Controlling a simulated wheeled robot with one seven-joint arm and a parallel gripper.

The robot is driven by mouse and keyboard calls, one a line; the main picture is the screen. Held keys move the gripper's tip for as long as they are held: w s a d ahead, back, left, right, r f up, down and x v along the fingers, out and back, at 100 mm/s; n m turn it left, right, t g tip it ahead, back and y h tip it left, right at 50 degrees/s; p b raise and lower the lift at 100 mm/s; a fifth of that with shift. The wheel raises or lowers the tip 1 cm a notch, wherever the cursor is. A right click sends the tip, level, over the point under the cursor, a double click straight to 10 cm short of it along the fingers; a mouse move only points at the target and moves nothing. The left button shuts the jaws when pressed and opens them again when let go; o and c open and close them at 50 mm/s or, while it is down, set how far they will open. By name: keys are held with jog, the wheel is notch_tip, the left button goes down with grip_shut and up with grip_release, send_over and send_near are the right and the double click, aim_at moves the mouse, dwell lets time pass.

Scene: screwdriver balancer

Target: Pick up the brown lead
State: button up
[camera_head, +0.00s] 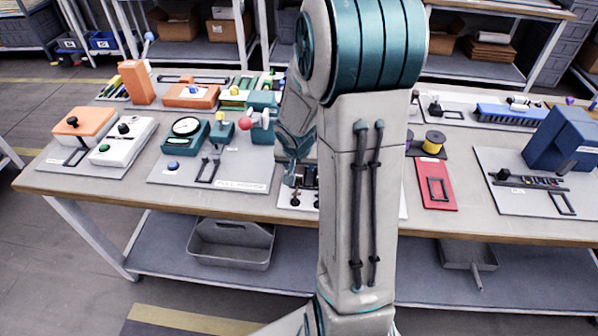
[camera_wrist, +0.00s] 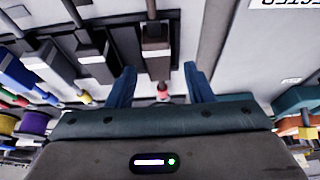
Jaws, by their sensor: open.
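In the wrist view a dark brown block-shaped piece (camera_wrist: 156,52), which looks like the brown lead, hangs from a pale panel with a dark strip above it. My gripper (camera_wrist: 160,76) has its two blue fingers apart, one on each side of the lower end of this piece, with gaps on both sides. Nothing is held between them. A small reddish tip shows just below the piece, close to the gripper body. In the head view my arm hides most of this spot, and the brown lead cannot be made out there.
Similar dark pieces (camera_wrist: 93,58) stand close left of the fingers. Coloured leads and spools (camera_wrist: 35,125) lie farther left. In the head view, the workbench (camera_head: 110,195) carries a gauge board (camera_head: 230,178) left of my arm and a red plate (camera_head: 437,186) right of it.

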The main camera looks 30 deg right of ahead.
jog(key=shift+w+f, duration=0.1)
jog(key=shift+f, duration=0.15)
jog(key=c, duration=1)
jog(key=shift+d+r, duration=0.1)
jog(key=shift+r, duration=0.05)
